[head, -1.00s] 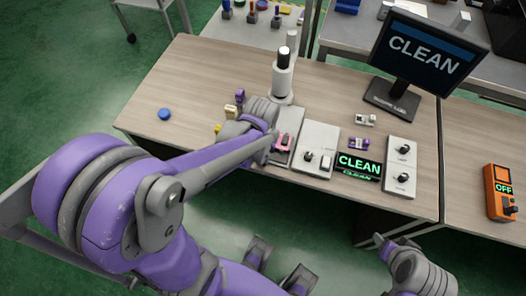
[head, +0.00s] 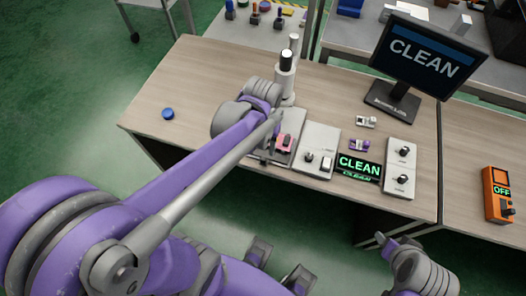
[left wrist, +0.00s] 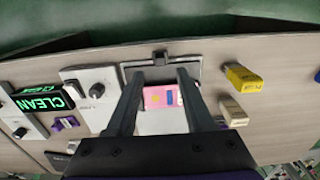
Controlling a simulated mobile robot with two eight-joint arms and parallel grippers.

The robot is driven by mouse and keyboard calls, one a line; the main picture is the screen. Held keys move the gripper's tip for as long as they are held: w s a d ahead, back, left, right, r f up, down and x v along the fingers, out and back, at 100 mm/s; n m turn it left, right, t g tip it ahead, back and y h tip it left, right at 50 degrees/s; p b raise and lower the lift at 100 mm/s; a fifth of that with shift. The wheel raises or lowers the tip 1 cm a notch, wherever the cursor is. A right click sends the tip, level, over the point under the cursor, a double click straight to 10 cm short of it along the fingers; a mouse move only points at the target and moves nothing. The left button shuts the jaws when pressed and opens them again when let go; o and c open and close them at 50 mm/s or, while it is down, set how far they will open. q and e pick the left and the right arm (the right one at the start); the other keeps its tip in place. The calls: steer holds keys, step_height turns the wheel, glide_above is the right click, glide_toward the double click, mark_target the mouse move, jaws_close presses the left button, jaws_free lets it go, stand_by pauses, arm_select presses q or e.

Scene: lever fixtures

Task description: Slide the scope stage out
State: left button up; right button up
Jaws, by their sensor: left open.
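The scope (head: 286,75) is a white upright column with a dark top, at the back of the desk in the head view. Its grey stage (left wrist: 190,73) lies at its foot, with a small dark knob (left wrist: 160,58) at one edge in the left wrist view. A pink slide (head: 286,141) sits on the stage; it also shows between my fingers in the left wrist view (left wrist: 162,97). My left gripper (left wrist: 157,73) is open over the stage, fingers either side of the slide, with the knob beyond the tips. Contact cannot be told. My right gripper (head: 382,240) is off the desk's front edge.
Right of the stage are a white switch panel (head: 316,142), a green CLEAN display (head: 359,166) and a knob panel (head: 399,158). A monitor (head: 425,55) stands behind. Yellow (left wrist: 243,78) and beige (left wrist: 233,111) blocks lie beside the stage. The desk's left part is mostly clear.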

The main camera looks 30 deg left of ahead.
arm_select(q)
steer(key=shift+r, duration=1.7)
